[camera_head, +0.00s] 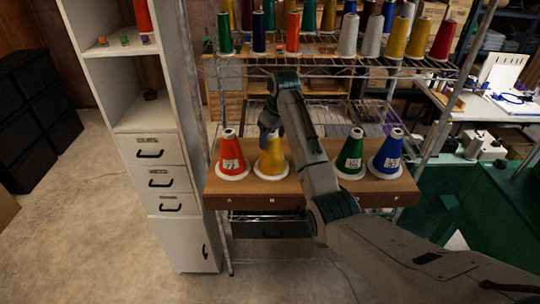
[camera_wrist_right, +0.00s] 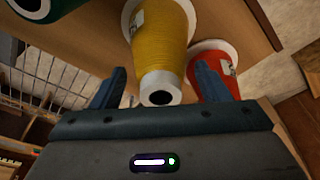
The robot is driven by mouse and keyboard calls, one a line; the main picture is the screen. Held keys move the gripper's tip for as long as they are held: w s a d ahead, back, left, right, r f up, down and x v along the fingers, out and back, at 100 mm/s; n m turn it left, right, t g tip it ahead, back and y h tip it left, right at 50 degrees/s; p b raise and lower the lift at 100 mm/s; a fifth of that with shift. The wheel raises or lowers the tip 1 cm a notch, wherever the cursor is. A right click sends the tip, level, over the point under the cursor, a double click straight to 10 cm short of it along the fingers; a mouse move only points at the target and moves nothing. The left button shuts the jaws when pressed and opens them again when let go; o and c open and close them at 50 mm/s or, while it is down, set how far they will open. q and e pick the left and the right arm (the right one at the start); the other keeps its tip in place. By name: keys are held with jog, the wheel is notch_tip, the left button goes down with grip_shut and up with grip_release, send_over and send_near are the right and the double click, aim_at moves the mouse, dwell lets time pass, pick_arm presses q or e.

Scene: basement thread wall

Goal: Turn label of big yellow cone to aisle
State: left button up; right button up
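The big yellow cone (camera_head: 272,160) stands upright on the wooden board above the letter B. No label shows clearly on its front; the arm hides part of its top. My right gripper (camera_head: 268,131) is at the cone's top. In the right wrist view the fingers (camera_wrist_right: 160,84) are open, one on each side of the yellow cone's white tip (camera_wrist_right: 158,88), with gaps visible. My left gripper is not in view.
A red cone (camera_head: 231,156) stands close left of the yellow one; green (camera_head: 350,157) and blue (camera_head: 387,158) cones stand to the right. These three show white labels in front. The board (camera_head: 285,187) sits on a wire rack. A shelf of cones (camera_head: 347,36) is above.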

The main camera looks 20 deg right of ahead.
jog(key=c, duration=0.7)
jog(key=shift+r, duration=0.15)
jog(key=shift+c, duration=0.5)
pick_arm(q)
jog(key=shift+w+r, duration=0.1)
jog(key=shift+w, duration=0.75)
pick_arm(e)
jog(key=shift+r, duration=0.1)
jog(key=shift+r, duration=0.1)
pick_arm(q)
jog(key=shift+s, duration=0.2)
pick_arm(e)
jog(key=m+h, duration=0.1)
jog(key=m, duration=0.6)
jog(key=m+g+h, duration=0.1)
jog(key=m, duration=0.6)
jog(key=m+h, duration=0.1)
jog(key=m, duration=0.6)
jog(key=shift+g, duration=0.3)
jog(key=shift+f, duration=0.25)
